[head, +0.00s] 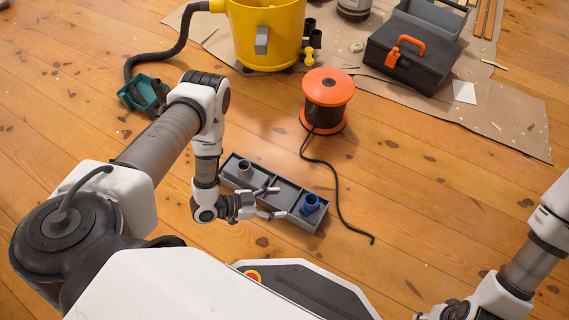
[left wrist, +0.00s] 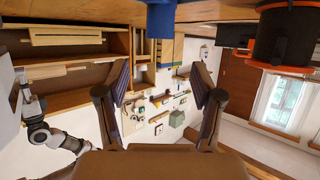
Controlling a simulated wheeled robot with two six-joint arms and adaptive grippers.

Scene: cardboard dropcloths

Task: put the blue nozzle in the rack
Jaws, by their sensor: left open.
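The blue nozzle (head: 310,204) appears to stand in the right end compartment of the grey rack (head: 272,212), which lies on the wood floor. The nozzle also shows at the top edge of the left wrist view (left wrist: 161,18), partly cut off. My left gripper (head: 277,201) is open and empty, over the middle of the rack with its fingers pointing toward the nozzle but apart from it. Its spread fingers show in the left wrist view (left wrist: 159,82). My right gripper is at the bottom right of the head view, mostly cut off.
A grey nozzle (head: 245,170) stands in the rack's left compartment. An orange cable reel (head: 329,88) stands behind, its black cord (head: 333,187) running past the rack's right end. A yellow bucket (head: 267,35) and black toolbox (head: 413,55) are farther back. Floor at the right is clear.

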